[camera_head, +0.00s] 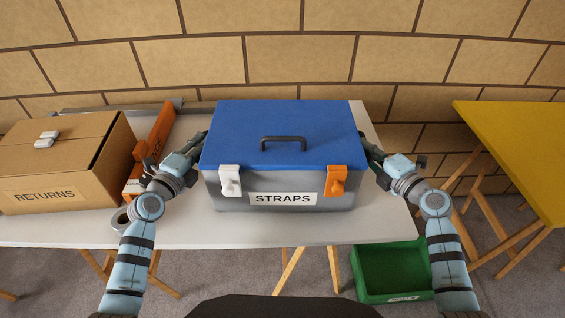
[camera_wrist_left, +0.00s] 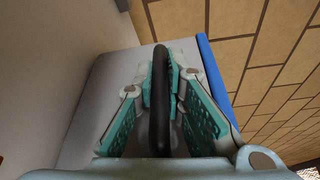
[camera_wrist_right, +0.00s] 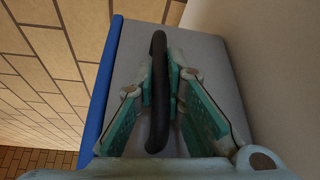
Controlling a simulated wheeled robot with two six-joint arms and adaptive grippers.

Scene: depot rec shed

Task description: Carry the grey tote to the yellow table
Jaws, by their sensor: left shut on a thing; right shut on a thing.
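The grey tote (camera_head: 240,195) has a blue lid with a dark handle, a white latch, an orange latch and a STRAPS label. It is level at the white table (camera_head: 290,233); I cannot tell whether its bottom touches the top. My left gripper (camera_head: 201,143) is shut on the dark bar handle (camera_wrist_left: 160,100) on the tote's left side. My right gripper (camera_head: 368,148) is shut on the matching handle (camera_wrist_right: 158,95) on its right side. The yellow table (camera_head: 525,140) stands apart to the right, partly out of view.
A RETURNS cardboard box (camera_head: 50,165), an orange object (camera_head: 155,140) and a tape roll (camera_head: 121,220) are left of the tote. A green crate (camera_head: 385,292) is on the floor below the white table's right end. A block wall (camera_head: 300,60) rises behind.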

